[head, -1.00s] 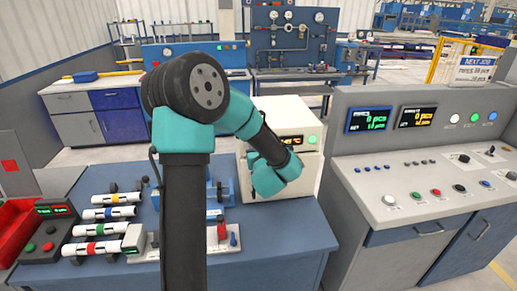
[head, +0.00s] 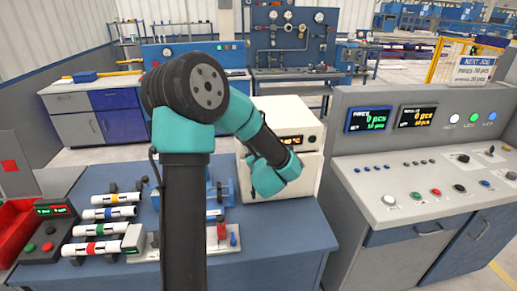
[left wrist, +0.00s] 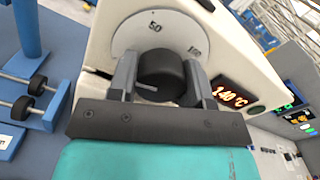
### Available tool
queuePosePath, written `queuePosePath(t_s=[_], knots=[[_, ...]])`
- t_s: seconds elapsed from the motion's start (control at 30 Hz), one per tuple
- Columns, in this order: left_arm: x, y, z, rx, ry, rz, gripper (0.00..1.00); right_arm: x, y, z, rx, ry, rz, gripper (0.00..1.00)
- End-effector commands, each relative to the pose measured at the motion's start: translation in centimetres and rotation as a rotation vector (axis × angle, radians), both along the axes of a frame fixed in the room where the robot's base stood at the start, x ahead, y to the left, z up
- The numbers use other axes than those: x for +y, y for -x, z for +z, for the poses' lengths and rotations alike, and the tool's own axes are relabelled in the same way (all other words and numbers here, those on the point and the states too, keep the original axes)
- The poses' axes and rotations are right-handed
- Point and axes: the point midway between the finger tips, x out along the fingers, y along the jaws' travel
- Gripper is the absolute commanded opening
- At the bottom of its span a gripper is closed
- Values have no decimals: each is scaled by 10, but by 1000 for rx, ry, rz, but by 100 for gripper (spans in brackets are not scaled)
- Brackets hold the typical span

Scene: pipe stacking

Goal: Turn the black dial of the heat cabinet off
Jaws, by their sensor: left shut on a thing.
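The black dial (left wrist: 165,75) sits on a pale round scale on the front of the white heat cabinet (left wrist: 108,32). A light line on the dial points to the left in the left wrist view; "50" and another, partly hidden mark show on the scale. My left gripper (left wrist: 160,68) is shut on the dial, one finger on each side. The cabinet display (left wrist: 235,95) reads about 140 °C, and the round lamp (left wrist: 257,110) beside it is dark. In the head view the cabinet (head: 306,180) stands behind my left arm, which hides dial and gripper. My right gripper is not in view.
On the blue table (head: 265,250) a rack of banded white pipes (head: 110,212) stands left of my arm. A red bin (head: 15,225) is at the far left. A grey console (head: 430,190) with buttons stands right of the cabinet.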

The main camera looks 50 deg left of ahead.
Motion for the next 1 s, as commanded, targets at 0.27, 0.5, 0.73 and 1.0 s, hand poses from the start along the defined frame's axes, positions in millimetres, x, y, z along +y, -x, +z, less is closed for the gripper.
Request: queuePosePath(t_s=[0.27,0.5,0.73,1.0], knots=[[0,0,0,1,0,0,66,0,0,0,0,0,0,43],[0,0,0,1,-1,0,71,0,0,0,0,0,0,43],[-8,5,0,2,1,-2,71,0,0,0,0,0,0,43],[-42,27,0,2,1,-4,71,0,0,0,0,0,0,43]])
